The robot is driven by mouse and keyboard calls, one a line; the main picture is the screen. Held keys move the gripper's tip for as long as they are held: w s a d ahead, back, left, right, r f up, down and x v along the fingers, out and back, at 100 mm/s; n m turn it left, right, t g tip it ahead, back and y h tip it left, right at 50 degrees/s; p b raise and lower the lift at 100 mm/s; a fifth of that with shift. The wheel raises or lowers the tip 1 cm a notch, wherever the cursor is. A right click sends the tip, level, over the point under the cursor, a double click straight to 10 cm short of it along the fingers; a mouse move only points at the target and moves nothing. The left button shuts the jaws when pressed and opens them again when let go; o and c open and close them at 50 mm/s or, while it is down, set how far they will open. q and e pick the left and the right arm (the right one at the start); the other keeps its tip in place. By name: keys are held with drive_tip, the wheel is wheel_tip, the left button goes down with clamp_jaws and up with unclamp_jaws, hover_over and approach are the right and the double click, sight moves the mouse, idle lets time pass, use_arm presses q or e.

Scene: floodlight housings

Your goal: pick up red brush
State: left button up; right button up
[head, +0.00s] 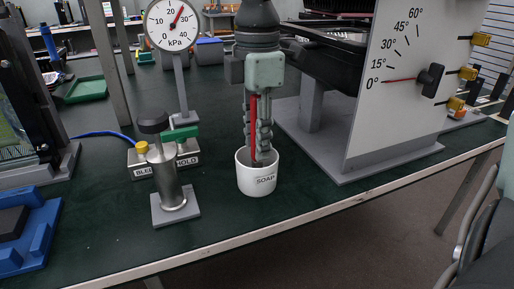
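The red brush (253,119) stands upright, its thin red handle rising out of a white cup marked SOAP (256,181). Its lower end is hidden inside the cup. My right gripper (258,153) points straight down over the cup, with its fingers close beside the red handle and their tips around the cup's rim. The fingers overlap the handle in this view, and I cannot tell whether they grip it. My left gripper is not in view.
A metal plunger post (172,182) and a pressure gauge (173,25) on a valve block stand left of the cup. A grey angle-scale panel (400,105) stands close to the right. A blue fixture (29,235) sits at far left. The table's front edge is clear.

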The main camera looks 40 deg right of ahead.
clamp_jaws()
